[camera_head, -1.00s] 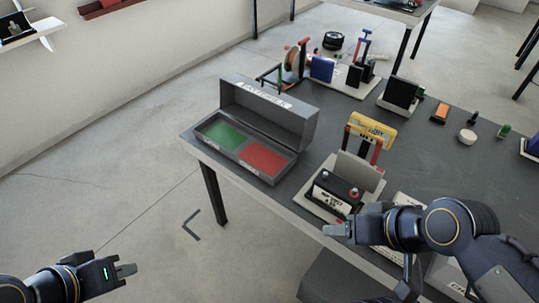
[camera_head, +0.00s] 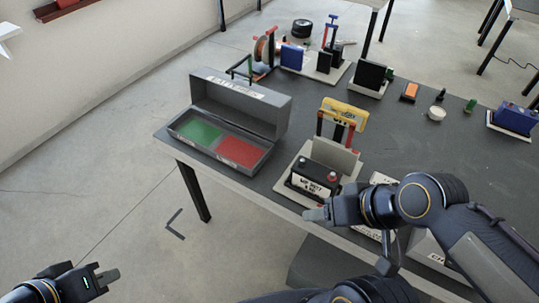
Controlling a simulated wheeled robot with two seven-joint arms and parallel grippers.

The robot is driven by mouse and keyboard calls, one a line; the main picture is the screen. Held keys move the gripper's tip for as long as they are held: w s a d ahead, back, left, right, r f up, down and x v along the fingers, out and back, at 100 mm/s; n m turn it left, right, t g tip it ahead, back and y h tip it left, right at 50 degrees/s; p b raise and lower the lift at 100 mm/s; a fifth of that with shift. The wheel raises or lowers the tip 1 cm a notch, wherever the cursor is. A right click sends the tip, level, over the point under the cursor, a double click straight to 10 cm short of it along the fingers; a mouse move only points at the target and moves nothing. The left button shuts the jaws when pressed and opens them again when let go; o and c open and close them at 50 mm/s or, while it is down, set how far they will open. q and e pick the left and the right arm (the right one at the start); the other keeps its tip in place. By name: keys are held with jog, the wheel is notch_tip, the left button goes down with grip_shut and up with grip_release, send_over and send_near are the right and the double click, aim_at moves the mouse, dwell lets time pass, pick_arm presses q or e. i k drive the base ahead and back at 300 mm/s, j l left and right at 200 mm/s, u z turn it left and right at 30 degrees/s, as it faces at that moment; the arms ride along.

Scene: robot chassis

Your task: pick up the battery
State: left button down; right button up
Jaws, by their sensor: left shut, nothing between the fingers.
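The black battery (camera_head: 310,187) with a white front label and red on its top stands on a pale holder (camera_head: 335,155) near the table's front edge. My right gripper (camera_head: 316,213) is just in front of the battery in the picture; I see no hold on it, and its finger gap cannot be made out. My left gripper (camera_head: 108,278) is shut and empty at the lower left, over the floor, well away from the battery.
An open grey box (camera_head: 225,110) with a green pad (camera_head: 199,130) and a red pad (camera_head: 240,151) stands left of the battery. A yellow-topped tester (camera_head: 345,113) rises behind the battery. Several devices stand farther back on the dark table (camera_head: 400,130).

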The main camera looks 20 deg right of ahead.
aim_at(315, 179)
jog(key=i+z, duration=0.1)
jog(key=z, duration=0.7)
jog(key=i+j+z, duration=0.15)
jog(key=j+z, duration=0.15)
jog(key=i+j+z, duration=0.1)
jog(key=j+z, duration=0.5)
jog(key=j, duration=0.15)
jog(key=i+j, duration=0.1)
jog(key=j, duration=0.45)
jog(key=j+z, duration=0.1)
jog(key=j, duration=0.45)
jog(key=i, duration=0.05)
